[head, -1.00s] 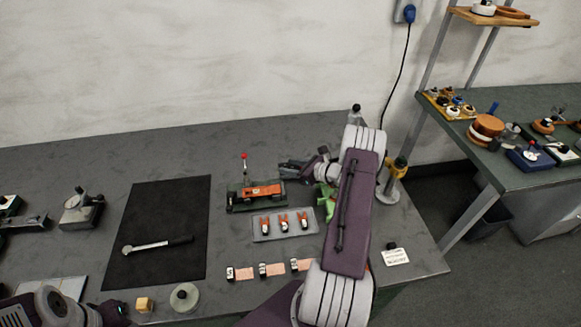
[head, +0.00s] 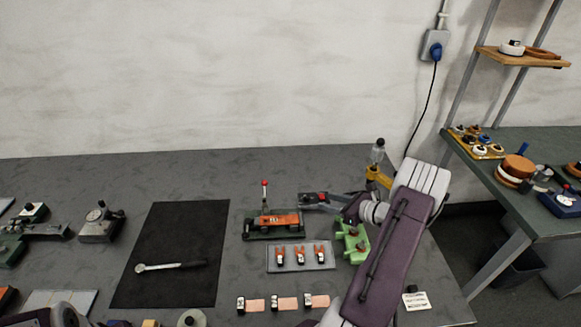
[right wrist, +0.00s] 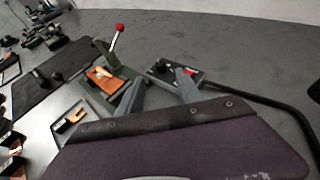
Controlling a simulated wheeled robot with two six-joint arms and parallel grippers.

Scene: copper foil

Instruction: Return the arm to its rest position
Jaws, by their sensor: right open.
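My right arm comes in from the lower right in the head view. My right gripper (head: 328,203) is over the bench, just right of the green fixture (head: 272,231) with an orange part and a red-tipped lever. In the right wrist view the two fingers of the gripper (right wrist: 160,92) stand apart, with nothing held between them. A dark box (right wrist: 176,72) with a black knob and a red part lies beyond the fingertips. My left gripper cannot be made out; only a piece of my left arm shows at the bottom left edge.
A grey tray (head: 301,266) with several orange-handled pieces sits below the fixture. A green block (head: 350,243) and a yellow stand (head: 377,176) are close to my right arm. A black mat (head: 172,285) bears a wrench (head: 171,266). The bench (head: 150,180) is clear at the back.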

